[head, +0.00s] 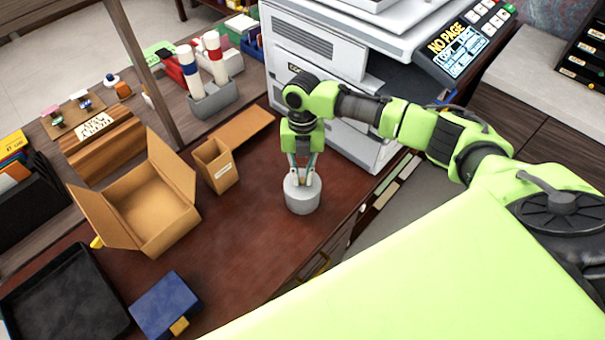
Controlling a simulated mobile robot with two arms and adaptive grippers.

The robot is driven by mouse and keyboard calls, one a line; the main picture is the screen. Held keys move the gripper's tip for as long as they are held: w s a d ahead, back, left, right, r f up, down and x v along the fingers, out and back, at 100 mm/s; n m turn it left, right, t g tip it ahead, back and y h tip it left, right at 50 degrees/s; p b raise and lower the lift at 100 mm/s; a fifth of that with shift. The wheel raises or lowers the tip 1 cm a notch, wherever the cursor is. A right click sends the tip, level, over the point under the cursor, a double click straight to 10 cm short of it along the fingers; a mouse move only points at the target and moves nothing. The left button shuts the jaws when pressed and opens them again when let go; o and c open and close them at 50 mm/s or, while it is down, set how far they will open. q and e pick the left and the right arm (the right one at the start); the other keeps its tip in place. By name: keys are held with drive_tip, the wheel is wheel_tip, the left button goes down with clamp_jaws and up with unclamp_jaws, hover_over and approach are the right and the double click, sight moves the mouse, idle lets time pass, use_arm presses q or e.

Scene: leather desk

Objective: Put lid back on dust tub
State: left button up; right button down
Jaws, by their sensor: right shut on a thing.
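A round grey dust tub (302,197) stands upright on the brown leather desk, near its right edge and in front of the copier. My right gripper (302,176) points straight down over the tub, with its fingers shut at the grey lid on top. The fingers cover most of the lid, and the part they grip is hidden. The lid and tub look alike in colour. I cannot tell whether the lid sits flush on the rim. My left gripper is out of view.
An open cardboard box (152,205) and a small brown holder (216,166) stand left of the tub. The copier (310,55) is close behind. A black tray (66,295) and a blue box (166,303) lie at the front left. Leather (235,250) between them is clear.

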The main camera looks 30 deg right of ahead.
drive_tip(key=c, duration=2)
unclamp_jaws()
drive_tip(key=shift+o, duration=0.2)
drive_tip(key=o, duration=0.5)
drive_tip(key=shift+r, duration=0.1)
drive_tip(key=shift+r+p, duration=3.4)
drive_tip(key=shift+r, duration=0.05)
clamp_jaws()
